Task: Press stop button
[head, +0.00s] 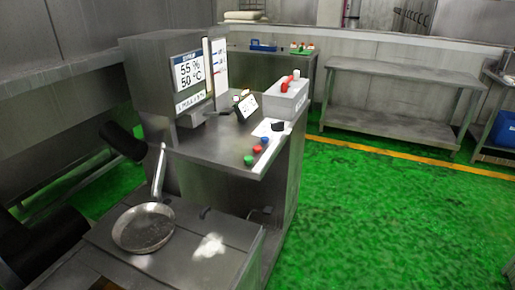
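A metal console stands in the middle of the head view, with a small row of round buttons on its flat top near the front right edge. The row holds a green button (248,160), a red button (257,149) and a blue button (264,141). A black knob (278,126) sits behind them. A grey box (277,101) at the back of the console carries a red part (285,86) on top. No label reading stop is legible. Neither gripper can be made out. Dark rounded shapes at the left edge may be parts of my arm.
A display panel (189,77) reads 55 % and 50 °C. A pan (143,228) with a raised handle rests on the lower metal surface in front of the console. A steel table (395,75) stands at the back right. Green floor (390,210) is free on the right.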

